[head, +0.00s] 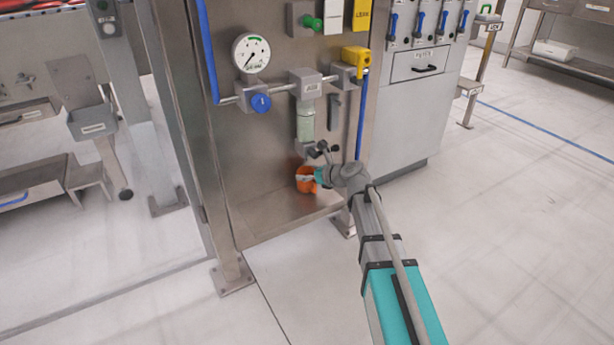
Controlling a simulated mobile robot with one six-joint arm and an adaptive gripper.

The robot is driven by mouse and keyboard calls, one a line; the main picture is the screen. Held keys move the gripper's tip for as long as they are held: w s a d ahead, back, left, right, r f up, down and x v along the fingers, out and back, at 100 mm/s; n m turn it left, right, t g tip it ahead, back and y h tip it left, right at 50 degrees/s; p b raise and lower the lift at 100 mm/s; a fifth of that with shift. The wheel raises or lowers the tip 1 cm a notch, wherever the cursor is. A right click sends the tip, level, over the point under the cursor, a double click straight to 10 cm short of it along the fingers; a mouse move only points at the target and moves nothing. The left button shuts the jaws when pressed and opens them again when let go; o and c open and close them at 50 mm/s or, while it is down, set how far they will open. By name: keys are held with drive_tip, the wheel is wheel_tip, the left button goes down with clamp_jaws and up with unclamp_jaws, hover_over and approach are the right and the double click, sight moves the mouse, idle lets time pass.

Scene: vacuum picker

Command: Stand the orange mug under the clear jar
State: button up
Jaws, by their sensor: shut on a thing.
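The orange mug (305,183) is at the end of my arm, close to the steel panel and above the steel shelf. My gripper (318,175) is shut on the mug at its right side; the fingers are small and partly hidden by the wrist. The clear jar (305,124) hangs under a grey block on the panel. The mug is below the jar, with a small grey fitting between them in the picture. I cannot tell whether the mug's base touches the shelf.
The steel shelf (270,222) below is bare. A pressure gauge (251,53), a blue knob (261,102) and a yellow valve (356,58) are on the panel around the jar. A steel post (190,130) stands to the left. A grey cabinet (413,110) stands to the right.

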drive_tip(key=o, duration=0.9)
drive_tip(key=shift+d+r, duration=0.1)
drive_tip(key=shift+p+v, duration=2.35)
drive_tip(key=shift+v, duration=3.6)
